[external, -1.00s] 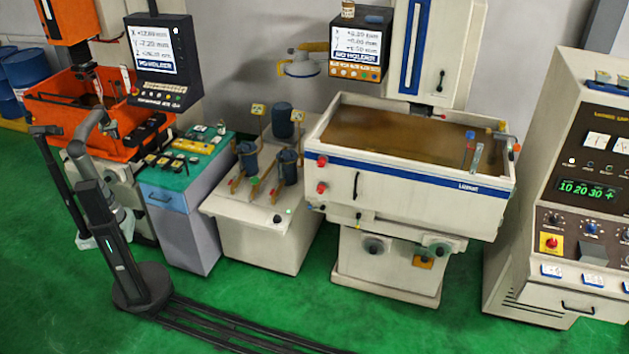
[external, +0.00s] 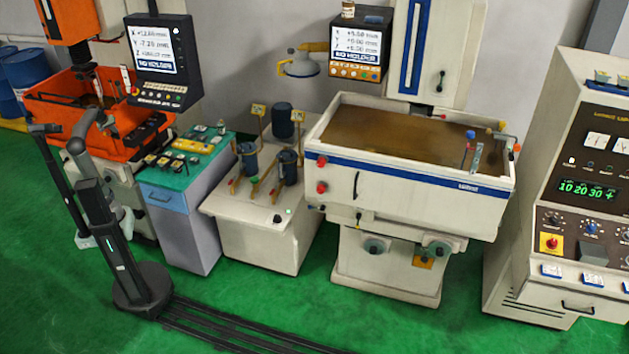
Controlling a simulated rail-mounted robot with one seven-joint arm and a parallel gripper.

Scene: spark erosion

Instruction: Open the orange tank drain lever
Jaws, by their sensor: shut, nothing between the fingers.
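The orange tank (external: 152,138) stands at the left in the external view, on a pale machine body. My arm rises in front of it and bends over near its front wall. My gripper (external: 113,133) is small in the picture, close to the tank's front side, and it looks shut and empty. I cannot tell whether it touches the tank. I cannot make out the drain lever; my arm covers part of the tank's front.
A teal-topped cabinet (external: 182,178) stands right of the orange tank, below a black control screen (external: 163,52). A pale unit with dark cylinders (external: 250,228) and a second, white tank (external: 410,178) stand farther right. Green floor (external: 255,315) is clear around my rail.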

